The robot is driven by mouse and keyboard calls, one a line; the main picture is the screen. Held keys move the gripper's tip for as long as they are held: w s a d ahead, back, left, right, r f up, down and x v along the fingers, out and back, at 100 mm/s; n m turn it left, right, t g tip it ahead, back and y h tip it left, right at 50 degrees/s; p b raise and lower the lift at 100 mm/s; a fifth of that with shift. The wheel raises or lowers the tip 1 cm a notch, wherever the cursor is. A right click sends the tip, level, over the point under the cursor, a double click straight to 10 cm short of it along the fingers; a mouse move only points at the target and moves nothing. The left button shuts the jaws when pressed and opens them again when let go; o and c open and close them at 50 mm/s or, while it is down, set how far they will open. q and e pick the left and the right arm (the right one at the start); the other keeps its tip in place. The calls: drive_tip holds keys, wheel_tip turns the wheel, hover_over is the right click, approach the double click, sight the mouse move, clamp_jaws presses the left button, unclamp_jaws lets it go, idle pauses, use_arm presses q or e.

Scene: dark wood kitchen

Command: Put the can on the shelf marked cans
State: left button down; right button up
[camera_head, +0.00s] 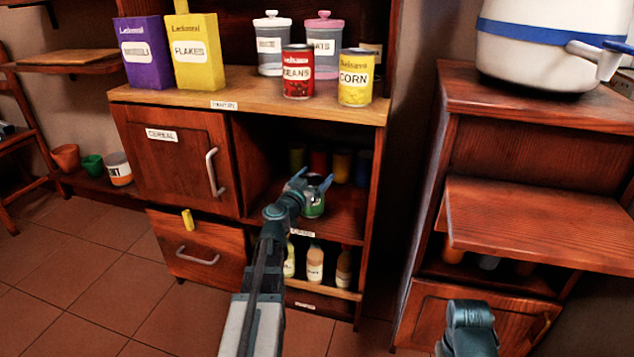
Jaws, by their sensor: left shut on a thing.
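My left gripper (313,184) is shut on a green can (314,208) at the front of the open shelf (345,217) in the cabinet. The can's top is partly hidden by the fingers, and I cannot tell whether its base touches the shelf. A small label (302,231) on this shelf's front edge is too small to read surely. Several cans stand at the back of the shelf, such as a yellow can (342,165). On the counter stand a red BEANS can (297,72) and a yellow CORN can (356,78). My right gripper is out of view.
Bottles (315,262) stand on the lower shelf. A closed CEREAL door (185,165) and a slightly open drawer (197,245) are to the left. Cereal boxes (198,50) and canisters stand on the counter (250,95). A wooden board (540,220) juts out at right.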

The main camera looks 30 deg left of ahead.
use_arm(q)
drive_tip(key=shift+f, duration=0.1)
unclamp_jaws()
